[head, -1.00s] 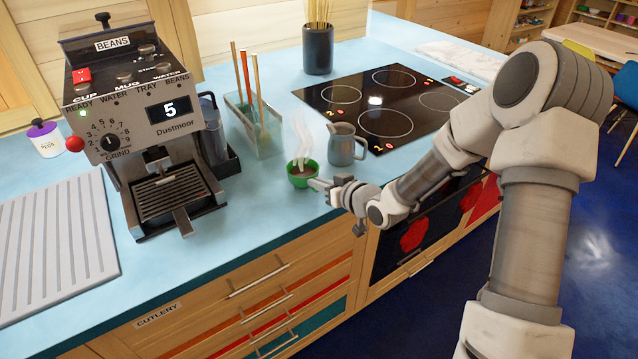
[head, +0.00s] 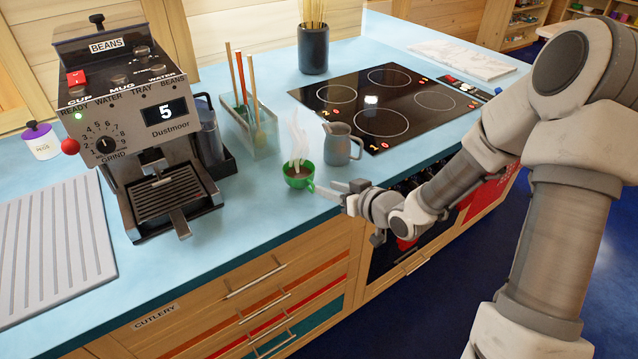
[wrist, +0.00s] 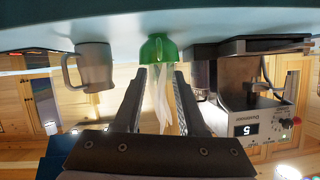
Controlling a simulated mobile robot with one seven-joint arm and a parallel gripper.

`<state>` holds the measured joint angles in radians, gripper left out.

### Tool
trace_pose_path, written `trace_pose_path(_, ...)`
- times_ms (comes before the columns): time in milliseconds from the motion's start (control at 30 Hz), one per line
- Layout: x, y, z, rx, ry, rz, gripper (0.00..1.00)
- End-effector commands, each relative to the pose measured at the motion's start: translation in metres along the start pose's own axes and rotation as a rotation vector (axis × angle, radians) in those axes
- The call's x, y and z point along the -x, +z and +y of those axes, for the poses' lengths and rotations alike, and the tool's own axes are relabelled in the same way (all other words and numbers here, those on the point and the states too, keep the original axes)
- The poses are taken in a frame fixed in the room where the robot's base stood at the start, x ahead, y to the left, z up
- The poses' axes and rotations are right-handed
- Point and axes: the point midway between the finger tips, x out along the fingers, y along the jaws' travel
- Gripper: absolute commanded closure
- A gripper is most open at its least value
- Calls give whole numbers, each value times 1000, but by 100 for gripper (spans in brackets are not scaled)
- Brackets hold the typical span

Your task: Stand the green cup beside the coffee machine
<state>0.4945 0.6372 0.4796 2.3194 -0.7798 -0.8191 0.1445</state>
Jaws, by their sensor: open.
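The green cup (head: 297,176) stands upright on the blue counter, with dark liquid and steam in it. It is to the right of the coffee machine (head: 160,125), with a stretch of bare counter between them. My gripper (head: 326,187) is open, just right of the cup at the counter's front edge, its fingers pointing at the cup. In the wrist view, which is upside down, the green cup (wrist: 158,49) shows beyond and between the fingertips of my gripper (wrist: 160,72). Whether a finger touches the cup is unclear. The coffee machine (wrist: 250,95) is also there.
A grey jug (head: 342,144) stands close behind the cup, to its right. A clear holder with sticks (head: 252,125) is behind it, left of the black cooktop (head: 385,105). A ribbed drainboard (head: 55,245) lies left of the machine. Counter in front of the holder is free.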

Motion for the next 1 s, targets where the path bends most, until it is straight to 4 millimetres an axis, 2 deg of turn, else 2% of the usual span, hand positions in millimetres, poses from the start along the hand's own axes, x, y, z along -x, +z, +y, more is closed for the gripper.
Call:
trace_pose_path(100, 26, -1, 1, 0, 3, 0, 60)
trace_pose_path(333, 52, -1, 0, 0, 1, 0, 60)
trace_pose_path(1000, 57, -1, 4, 19, 27, -30, 60)
